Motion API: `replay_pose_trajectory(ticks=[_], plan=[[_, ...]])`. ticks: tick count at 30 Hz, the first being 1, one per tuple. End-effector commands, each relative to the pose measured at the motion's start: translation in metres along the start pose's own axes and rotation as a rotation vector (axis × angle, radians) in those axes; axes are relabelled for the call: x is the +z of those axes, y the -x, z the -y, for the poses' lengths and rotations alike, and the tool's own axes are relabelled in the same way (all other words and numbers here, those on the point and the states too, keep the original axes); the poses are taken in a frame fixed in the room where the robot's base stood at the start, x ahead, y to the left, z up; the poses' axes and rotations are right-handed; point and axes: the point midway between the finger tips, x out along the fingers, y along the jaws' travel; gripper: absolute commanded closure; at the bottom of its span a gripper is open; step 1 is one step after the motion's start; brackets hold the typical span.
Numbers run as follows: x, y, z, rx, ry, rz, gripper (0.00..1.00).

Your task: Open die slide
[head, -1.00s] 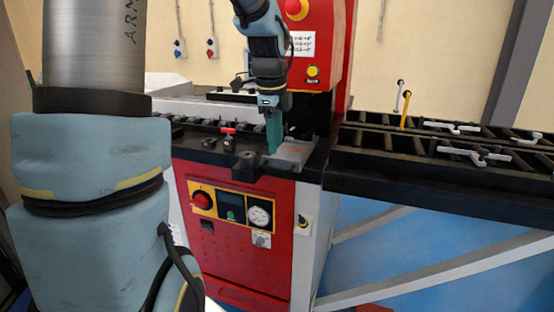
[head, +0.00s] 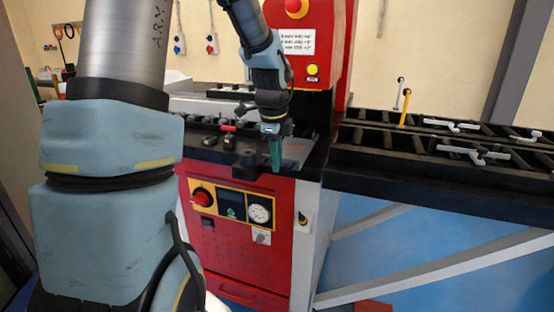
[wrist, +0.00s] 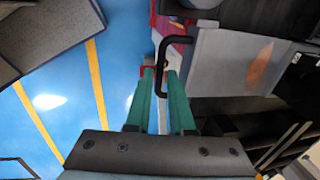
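The die slide appears to be the grey plate with an orange mark (wrist: 225,62), right of my fingers in the wrist view. In the head view the plate (head: 297,150) is partly hidden behind my gripper on the machine's top. A black bent handle (wrist: 178,41) sits at my fingertips in the wrist view, its long leg running down between the two teal fingers. My gripper (wrist: 160,76) is open with a gap between the fingers; contact with the handle cannot be told. In the head view my gripper (head: 275,167) points down at the bed's front edge.
The red machine body (head: 275,235) carries a control panel (head: 231,204) below the bed. A black roller table (head: 440,165) extends right, with white clamps and a yellow peg (head: 406,109). In the wrist view, blue floor (wrist: 65,95) is open at left.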

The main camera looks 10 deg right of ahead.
Motion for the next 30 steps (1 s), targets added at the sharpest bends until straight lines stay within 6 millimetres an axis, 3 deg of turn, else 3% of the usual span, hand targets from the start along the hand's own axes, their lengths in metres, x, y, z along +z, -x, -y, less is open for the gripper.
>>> replay_pose_trajectory(ticks=[5, 30], plan=[[0.0, 0.0001, 0.0, 0.0, 0.0, 0.0, 1.0], [0.0, 0.0002, -0.0001, 0.0, 0.0, 0.0, 1.0]])
